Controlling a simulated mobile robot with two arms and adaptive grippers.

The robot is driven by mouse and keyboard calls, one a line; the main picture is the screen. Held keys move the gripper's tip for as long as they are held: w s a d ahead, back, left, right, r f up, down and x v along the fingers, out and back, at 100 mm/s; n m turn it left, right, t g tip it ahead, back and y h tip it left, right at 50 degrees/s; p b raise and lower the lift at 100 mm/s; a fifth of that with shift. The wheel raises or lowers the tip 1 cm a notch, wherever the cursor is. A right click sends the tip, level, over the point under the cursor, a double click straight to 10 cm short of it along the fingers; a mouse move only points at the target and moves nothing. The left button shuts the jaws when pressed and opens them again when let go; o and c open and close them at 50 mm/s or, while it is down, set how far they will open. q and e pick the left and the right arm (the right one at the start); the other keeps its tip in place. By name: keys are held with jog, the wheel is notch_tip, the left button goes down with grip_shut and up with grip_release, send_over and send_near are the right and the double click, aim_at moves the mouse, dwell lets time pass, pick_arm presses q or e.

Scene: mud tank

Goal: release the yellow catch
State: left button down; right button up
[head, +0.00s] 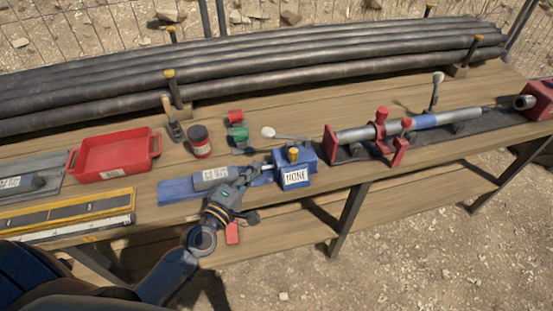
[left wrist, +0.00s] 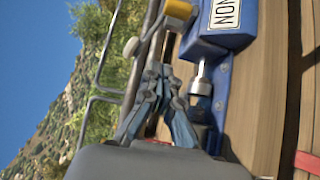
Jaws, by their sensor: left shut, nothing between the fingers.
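The yellow catch (head: 293,154) is a small yellow knob on top of a blue block (head: 308,165) with a white label that seems to read "NONE". It also shows at the top of the left wrist view (left wrist: 179,9), next to the blue block (left wrist: 230,42). My left gripper (head: 247,174) is shut and empty, just left of the block and apart from the catch. In the left wrist view its fingers (left wrist: 157,74) are together, beside a silver rod (left wrist: 201,84) that runs to the block. My right gripper is out of view.
A grey cylinder (head: 210,178) lies on the blue base (head: 177,190). A red tray (head: 116,153), a dark can (head: 199,141) and a green tool (head: 238,133) stand behind. Right is a long clamped tube (head: 355,134); black pipes (head: 250,83) line the back.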

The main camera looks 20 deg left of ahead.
aim_at(287, 146)
pick_arm(q)
jog(key=w, duration=0.3)
jog(key=w+d, duration=0.1)
jog(key=w, duration=0.2)
jog(key=w+p, duration=0.1)
jog(key=w, duration=0.2)
jog(key=shift+w+d, duration=0.15)
jog(key=shift+d, duration=0.15)
jog(key=d, duration=0.1)
jog(key=s+d+p, duration=0.1)
jog(key=shift+d, duration=0.4)
jog(key=shift+s+d+r+p, duration=0.1)
jog(key=shift+s+d+p, duration=0.2)
jog(key=shift+s+p, duration=0.05)
jog(key=shift+d, duration=0.1)
